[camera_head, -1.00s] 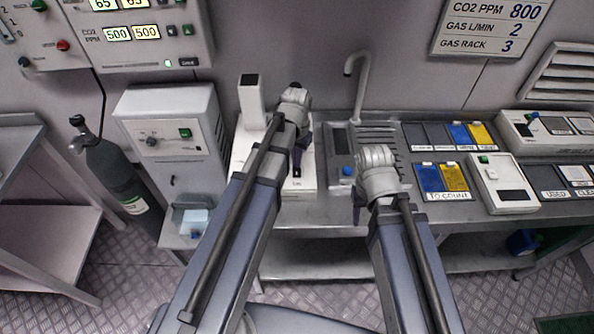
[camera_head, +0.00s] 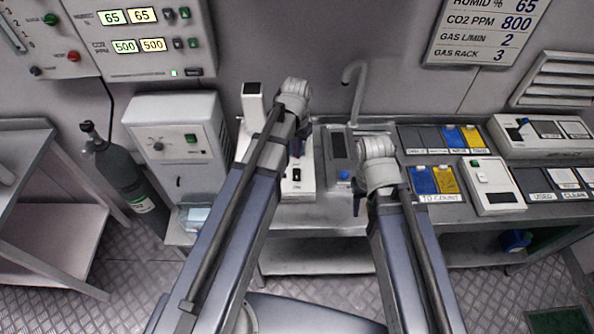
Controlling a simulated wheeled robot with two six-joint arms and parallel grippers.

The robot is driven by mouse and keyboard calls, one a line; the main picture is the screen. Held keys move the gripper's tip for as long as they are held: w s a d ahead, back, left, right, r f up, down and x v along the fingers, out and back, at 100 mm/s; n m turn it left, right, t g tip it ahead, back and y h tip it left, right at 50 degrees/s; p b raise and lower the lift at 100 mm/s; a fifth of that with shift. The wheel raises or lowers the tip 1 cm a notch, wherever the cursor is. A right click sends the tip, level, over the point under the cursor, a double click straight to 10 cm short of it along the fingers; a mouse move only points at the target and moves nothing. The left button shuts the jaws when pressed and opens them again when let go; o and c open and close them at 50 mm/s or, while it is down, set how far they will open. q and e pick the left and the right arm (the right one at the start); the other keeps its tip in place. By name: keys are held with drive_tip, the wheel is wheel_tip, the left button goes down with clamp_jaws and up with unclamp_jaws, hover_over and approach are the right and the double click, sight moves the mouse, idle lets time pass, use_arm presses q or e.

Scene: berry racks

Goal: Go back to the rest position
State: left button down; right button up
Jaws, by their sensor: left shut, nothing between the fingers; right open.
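My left arm reaches up from the bottom, with its wrist in front of a white instrument (camera_head: 252,106) on the bench. My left gripper (camera_head: 299,143) shows as a small dark part below the wrist; it is shut and empty. My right arm comes up from the bottom, right of the left one, and its wrist is bent over the near edge of the bench. My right gripper (camera_head: 357,203) is mostly hidden below the wrist; it is open, with nothing seen in it.
A steel bench (camera_head: 315,215) runs across the middle, with a tap (camera_head: 356,85), blue and yellow trays (camera_head: 422,181) and white devices (camera_head: 492,186). A white cabinet (camera_head: 180,148) and a gas cylinder (camera_head: 120,178) stand left. Patterned floor (camera_head: 130,285) shows at the lower left.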

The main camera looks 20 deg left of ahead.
use_arm(q)
drive_tip(key=s+d+m+y, duration=0.1)
drive_tip(key=s+d, duration=0.9)
drive_tip(key=s, duration=0.4)
drive_tip(key=shift+s+d, duration=0.2)
drive_tip(key=shift+d, duration=0.05)
